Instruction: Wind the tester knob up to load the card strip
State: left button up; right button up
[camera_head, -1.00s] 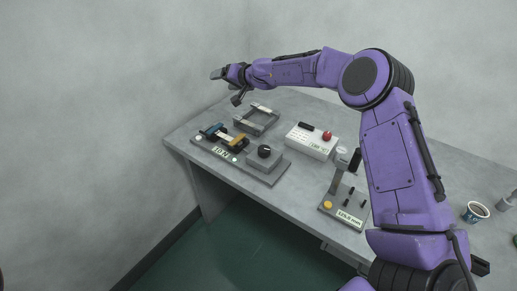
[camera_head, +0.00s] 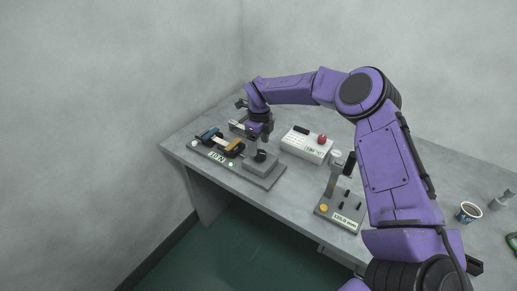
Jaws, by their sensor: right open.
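The tester is a flat grey plate (camera_head: 262,183) with a blue clamp (camera_head: 208,134) and an orange clamp (camera_head: 234,148) at its left. A small pale strip (camera_head: 221,142) shows between the clamps; its detail is too small to tell. The round black knob (camera_head: 260,156) stands on a grey block at the plate's right end. My right gripper (camera_head: 262,142) is open and points down just above the knob. I cannot tell if its fingertips touch or straddle it. My left gripper is not in view.
A white box with a red button (camera_head: 306,145) stands right of the tester. A gauge stand with a yellow button (camera_head: 341,207) is nearer the front edge. A grey frame (camera_head: 237,126) behind is partly hidden by my arm. A cup (camera_head: 468,212) stands far right.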

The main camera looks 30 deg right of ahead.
aim_at(259, 152)
notch_tip(259, 152, down, 4)
jog(key=shift+f+p, duration=0.1)
jog(key=shift+p, duration=0.2)
jog(key=c, duration=1.1)
jog(key=shift+o, duration=0.2)
jog(key=shift+f+m+b, duration=0.15)
jog(key=shift+m+b, duration=1.15)
jog(key=shift+b, duration=0.25)
jog(key=shift+w+d+r+m+b, duration=0.1)
jog(key=shift+r+m+b, duration=0.05)
jog(key=shift+m+b, duration=0.6)
jog(key=shift+r+m+b, duration=0.1)
jog(key=shift+m+b, duration=0.55)
jog(key=shift+m, duration=0.2)
jog(key=o, duration=1.1)
jog(key=shift+c, duration=0.2)
notch_tip(259, 152, up, 11)
jog(key=b, duration=0.1)
jog(key=shift+f+b, duration=0.2)
jog(key=shift+b, duration=0.1)
